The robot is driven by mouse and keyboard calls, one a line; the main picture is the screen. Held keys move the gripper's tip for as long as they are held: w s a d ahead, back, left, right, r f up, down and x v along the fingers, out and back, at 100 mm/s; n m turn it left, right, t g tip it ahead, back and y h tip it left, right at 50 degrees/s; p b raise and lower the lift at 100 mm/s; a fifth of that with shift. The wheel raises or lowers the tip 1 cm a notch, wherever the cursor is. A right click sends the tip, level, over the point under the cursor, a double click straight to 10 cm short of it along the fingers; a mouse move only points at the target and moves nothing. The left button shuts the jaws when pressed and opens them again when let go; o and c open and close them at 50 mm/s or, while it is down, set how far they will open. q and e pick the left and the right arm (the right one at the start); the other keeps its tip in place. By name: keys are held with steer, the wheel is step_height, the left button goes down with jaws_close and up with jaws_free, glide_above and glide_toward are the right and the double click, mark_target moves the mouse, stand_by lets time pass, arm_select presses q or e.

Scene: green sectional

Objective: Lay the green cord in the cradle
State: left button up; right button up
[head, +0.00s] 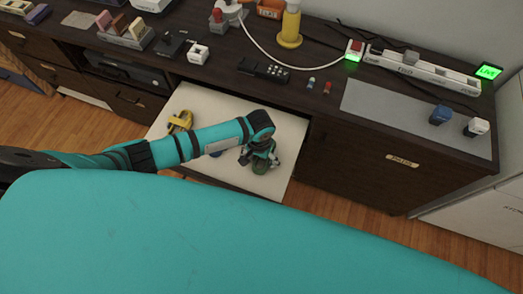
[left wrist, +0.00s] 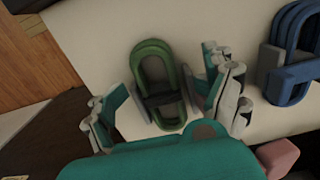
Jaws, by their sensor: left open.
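The green cord (left wrist: 160,72) is a coiled loop bundle with a dark band around its middle. It lies on the pale bottom of the open drawer (head: 205,100); the head view shows part of it (head: 261,167) beside my gripper. My left gripper (left wrist: 166,92) is open, with one finger on each side of the cord's near half; contact cannot be told. It also shows over the drawer in the head view (head: 259,155). I cannot tell for sure which thing is the cradle; a black stand (head: 172,42) is on the cabinet top. My right gripper is not in view.
A blue cord (left wrist: 290,62) lies right of the green one in the drawer, and a yellow bundle (head: 180,121) lies at its left. The cabinet top holds a power strip (head: 420,70), a yellow-based bottle (head: 290,28) and a grey mat (head: 395,112) with bare space.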

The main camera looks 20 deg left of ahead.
arm_select(q)
step_height(320, 180, up, 11)
steer(key=shift+d, duration=0.25)
steer(key=shift+w, duration=0.1)
stand_by(0.7)
